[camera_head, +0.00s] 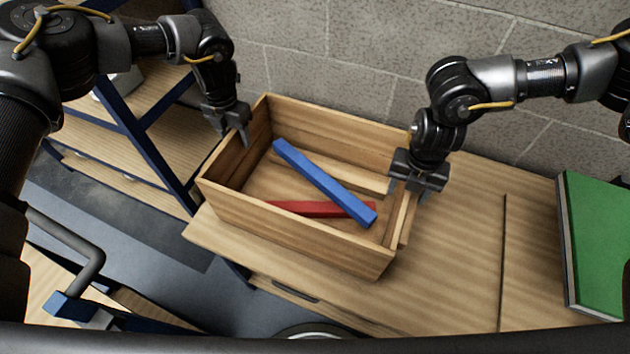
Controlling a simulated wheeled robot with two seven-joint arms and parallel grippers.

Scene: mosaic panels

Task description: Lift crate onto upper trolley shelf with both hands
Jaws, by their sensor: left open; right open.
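A wooden crate (295,230) stands on a wooden table, near its left end. Inside it lie a blue bar (322,182), a red bar (290,208) and a light wooden bar (345,172). My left gripper (236,138) is open at the crate's left wall, near the back corner. My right gripper (412,190) is open at the crate's right wall. I cannot tell whether either gripper touches the wall. A blue-framed trolley (135,125) with wooden shelves stands to the left of the table.
The wooden table (460,260) is bare to the right of the crate. A green-topped board or box (598,235) lies at its right end. A grey block wall (330,70) rises behind. A grey handle on a blue fitting (85,270) shows at lower left.

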